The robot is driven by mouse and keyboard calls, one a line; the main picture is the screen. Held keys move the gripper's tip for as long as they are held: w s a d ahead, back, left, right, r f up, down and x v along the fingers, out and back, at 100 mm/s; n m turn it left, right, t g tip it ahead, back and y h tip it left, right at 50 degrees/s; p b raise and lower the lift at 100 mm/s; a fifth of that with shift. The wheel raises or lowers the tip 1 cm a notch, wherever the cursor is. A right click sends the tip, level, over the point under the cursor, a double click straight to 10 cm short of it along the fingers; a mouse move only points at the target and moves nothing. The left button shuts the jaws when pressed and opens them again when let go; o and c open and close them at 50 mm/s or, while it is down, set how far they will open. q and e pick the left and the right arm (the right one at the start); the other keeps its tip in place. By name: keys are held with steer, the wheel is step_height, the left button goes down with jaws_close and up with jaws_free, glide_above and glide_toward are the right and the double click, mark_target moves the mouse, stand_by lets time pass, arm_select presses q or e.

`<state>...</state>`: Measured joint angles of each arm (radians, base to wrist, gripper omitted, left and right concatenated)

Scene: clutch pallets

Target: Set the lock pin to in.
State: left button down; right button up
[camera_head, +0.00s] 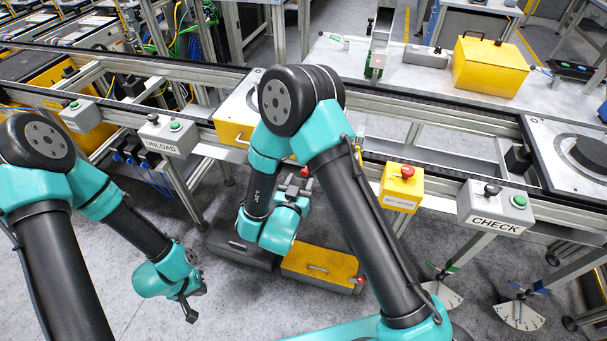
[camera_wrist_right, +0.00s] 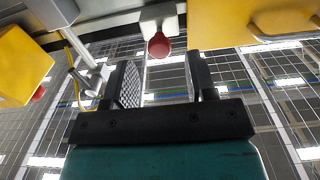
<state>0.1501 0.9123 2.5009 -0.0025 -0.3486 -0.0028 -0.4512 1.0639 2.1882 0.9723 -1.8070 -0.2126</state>
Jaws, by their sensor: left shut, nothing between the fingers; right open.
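A red round knob (camera_wrist_right: 159,45) on a pale metal mount shows in the right wrist view, under the frame edge. It looks like the lock pin's knob; whether the pin is in or out I cannot tell. In the head view a small red spot (camera_head: 304,171) shows by my right gripper (camera_head: 295,186), mostly hidden by my arm. My right gripper (camera_wrist_right: 165,68) is open, with the knob ahead of the gap between its fingers and nothing held. My left gripper (camera_head: 192,302) is shut and empty, hanging low over the floor at the left, away from the line.
A yellow belt box with a red button (camera_head: 402,187) stands right of my right gripper. A yellow front with a handle (camera_wrist_right: 285,22) is close by in the wrist view. UNLOAD (camera_head: 167,136) and CHECK (camera_head: 494,207) boxes line the rail. A yellow floor unit (camera_head: 322,268) lies below.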

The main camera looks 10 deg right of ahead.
steer(key=x, duration=0.3)
steer(key=shift+w+d, duration=0.15)
steer(key=shift+w, duration=0.1)
steer(key=shift+c, duration=0.5)
jaws_close()
